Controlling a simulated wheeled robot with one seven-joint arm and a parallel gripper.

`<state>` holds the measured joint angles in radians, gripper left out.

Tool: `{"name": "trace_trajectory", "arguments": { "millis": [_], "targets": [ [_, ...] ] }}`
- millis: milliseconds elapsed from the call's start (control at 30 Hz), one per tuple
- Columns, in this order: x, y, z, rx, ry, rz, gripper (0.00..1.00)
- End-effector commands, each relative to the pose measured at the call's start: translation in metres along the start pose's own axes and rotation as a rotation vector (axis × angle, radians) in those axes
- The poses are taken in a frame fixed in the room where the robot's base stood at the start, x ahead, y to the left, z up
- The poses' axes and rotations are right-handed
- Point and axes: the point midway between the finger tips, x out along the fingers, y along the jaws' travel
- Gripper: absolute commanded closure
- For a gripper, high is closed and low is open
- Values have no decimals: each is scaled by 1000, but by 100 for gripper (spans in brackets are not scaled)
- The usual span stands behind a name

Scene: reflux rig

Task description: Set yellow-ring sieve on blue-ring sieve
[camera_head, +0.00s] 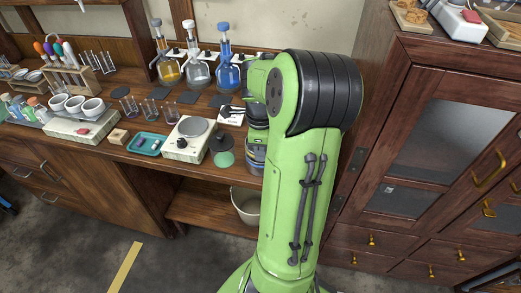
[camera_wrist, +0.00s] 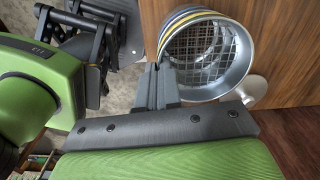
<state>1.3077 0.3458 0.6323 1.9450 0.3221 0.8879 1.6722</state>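In the wrist view, a round metal sieve (camera_wrist: 238,72) with a wide silver rim shows its wire mesh inside. A yellow band and a dark blue band (camera_wrist: 188,16) run close together around the outside at the upper left, so the yellow-ring sieve and blue-ring sieve appear nearly in line; I cannot tell whether they touch. My gripper (camera_wrist: 159,68) has its dark fingers close together at the left side of the rim, apparently with the sieve wall between them. In the head view, a metal sieve edge with a blue band (camera_head: 254,155) shows beside my arm, which hides the rest and my gripper.
A green-based flask-like item (camera_head: 222,152) stands just left of the sieve. A hotplate (camera_head: 188,140), a teal tray (camera_head: 147,144) and several flasks (camera_head: 224,65) are on the bench. A cabinet (camera_head: 430,130) stands at right, and a pale bucket (camera_head: 244,205) is on the lower shelf.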

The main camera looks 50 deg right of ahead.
Motion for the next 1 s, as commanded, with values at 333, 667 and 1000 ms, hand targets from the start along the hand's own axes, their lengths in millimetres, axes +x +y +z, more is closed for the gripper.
{"name": "trace_trajectory", "arguments": {
  "millis": [333, 667, 1000],
  "targets": [
    [1, 0, 0, 0, 0, -1, 100],
    [11, 0, 0, -1, 0, -1, 100],
    [10, 0, 0, 0, 0, -1, 76]
  ]
}}
